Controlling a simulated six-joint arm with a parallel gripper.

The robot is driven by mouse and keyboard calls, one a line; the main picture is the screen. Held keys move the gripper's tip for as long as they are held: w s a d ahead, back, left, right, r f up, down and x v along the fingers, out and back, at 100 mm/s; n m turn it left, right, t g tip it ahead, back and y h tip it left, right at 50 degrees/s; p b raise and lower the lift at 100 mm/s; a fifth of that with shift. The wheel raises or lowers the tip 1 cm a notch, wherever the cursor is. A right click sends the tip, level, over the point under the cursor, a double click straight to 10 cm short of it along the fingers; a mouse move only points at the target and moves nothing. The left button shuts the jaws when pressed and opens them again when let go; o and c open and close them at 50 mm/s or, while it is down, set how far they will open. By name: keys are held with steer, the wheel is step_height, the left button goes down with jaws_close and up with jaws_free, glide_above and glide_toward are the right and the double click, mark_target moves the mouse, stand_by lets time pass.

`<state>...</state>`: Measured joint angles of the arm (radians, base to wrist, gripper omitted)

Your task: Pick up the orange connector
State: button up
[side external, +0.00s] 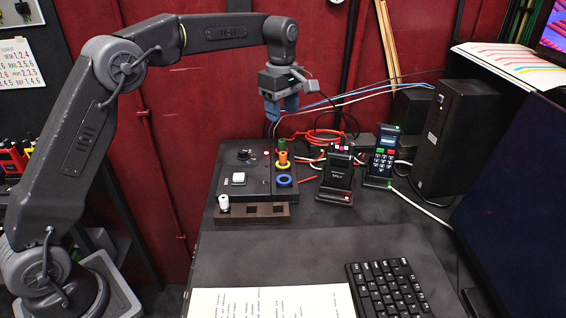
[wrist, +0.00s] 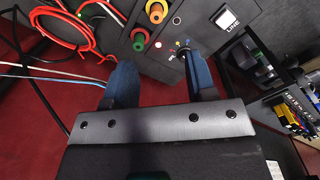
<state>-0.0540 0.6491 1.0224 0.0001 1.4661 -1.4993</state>
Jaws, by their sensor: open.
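The orange connector (side external: 283,159) stands upright on the dark button panel (side external: 262,183), with a green connector (side external: 281,145) just behind it. In the wrist view the orange connector (wrist: 156,11) shows at the top edge, beyond the green connector (wrist: 140,40). My gripper (side external: 281,112) is above the panel's back edge, higher than both connectors and apart from them. Its two blue fingers are spread with nothing between them; this also shows in the wrist view (wrist: 160,66).
A blue ring-like piece (side external: 284,180) is at the panel's front right. A white connector (side external: 223,203) sits in the brown slotted rack (side external: 262,212) in front. Red cable (side external: 316,136) and thin wires lie behind. Two handheld devices (side external: 337,175) (side external: 381,157) stand to the right.

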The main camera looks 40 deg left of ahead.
mark_target(283, 153)
steer(key=f, duration=1.4)
steer(key=shift+w+a+f, duration=0.1)
steer(key=shift+w+a, duration=0.05)
steer(key=shift+w, duration=0.15)
jaws_close()
